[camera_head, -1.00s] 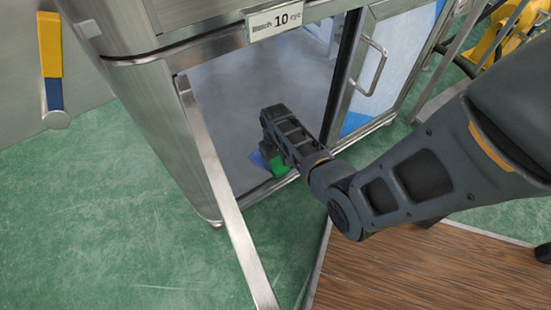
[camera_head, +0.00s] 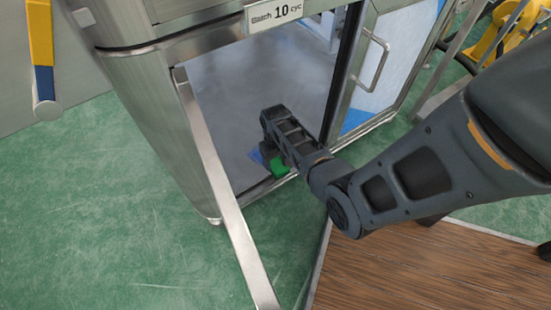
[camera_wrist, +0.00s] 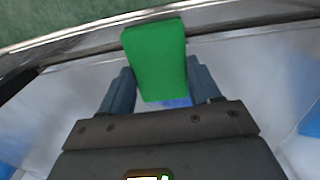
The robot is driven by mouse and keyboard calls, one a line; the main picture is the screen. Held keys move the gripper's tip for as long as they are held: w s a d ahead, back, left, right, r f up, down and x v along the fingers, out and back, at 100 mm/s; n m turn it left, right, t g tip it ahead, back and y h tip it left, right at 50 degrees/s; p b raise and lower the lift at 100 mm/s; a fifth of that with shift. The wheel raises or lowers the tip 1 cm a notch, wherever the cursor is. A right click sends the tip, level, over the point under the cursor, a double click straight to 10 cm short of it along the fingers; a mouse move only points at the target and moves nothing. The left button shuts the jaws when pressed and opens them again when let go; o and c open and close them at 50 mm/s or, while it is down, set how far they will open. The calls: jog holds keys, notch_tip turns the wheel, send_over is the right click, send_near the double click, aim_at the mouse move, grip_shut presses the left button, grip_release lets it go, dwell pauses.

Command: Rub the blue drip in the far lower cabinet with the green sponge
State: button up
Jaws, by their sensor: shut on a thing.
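The green sponge (camera_wrist: 155,55) is in my gripper (camera_wrist: 160,85), between its two fingers in the wrist view. The sponge also shows in the head view (camera_head: 280,166), low inside the open cabinet (camera_head: 215,100) near its front sill. My gripper is shut on it. A blue patch, the drip (camera_wrist: 176,103), shows on the pale cabinet floor just past the sponge's lower edge in the wrist view. In the head view the blue drip (camera_head: 256,156) shows left of the sponge, partly hidden by my arm. I cannot tell whether the sponge touches the floor.
An open door (camera_head: 225,190) with a metal edge stands at the cabinet's left. A door with a handle (camera_head: 372,62) is at the right, with blue behind it. A label plate (camera_head: 275,17) is above the opening. Green floor (camera_head: 110,230) lies in front.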

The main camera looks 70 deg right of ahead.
jog(key=shift+w, duration=0.1)
jog(key=shift+w+d+b, duration=0.75)
jog(key=shift+w+d, duration=0.5)
jog(key=shift+w, duration=0.3)
jog(key=shift+w+d+f+b, duration=0.1)
jog(key=shift+w+d+b, duration=0.6)
jog(key=shift+w, duration=0.2)
jog(key=shift+w+d, duration=0.85)
jog(key=shift+w, duration=0.3)
jog(key=shift+w+d, duration=0.85)
jog(key=shift+w, duration=0.25)
jog(key=shift+w+a, duration=0.45)
jog(key=shift+a, duration=0.2)
jog(key=shift+s+a+p, duration=0.7)
jog(key=shift+s+p, duration=0.15)
jog(key=shift+p, duration=0.35)
jog(key=shift+s+a+p, duration=0.65)
jog(key=shift+s+p, duration=0.15)
jog(key=shift+s, duration=0.1)
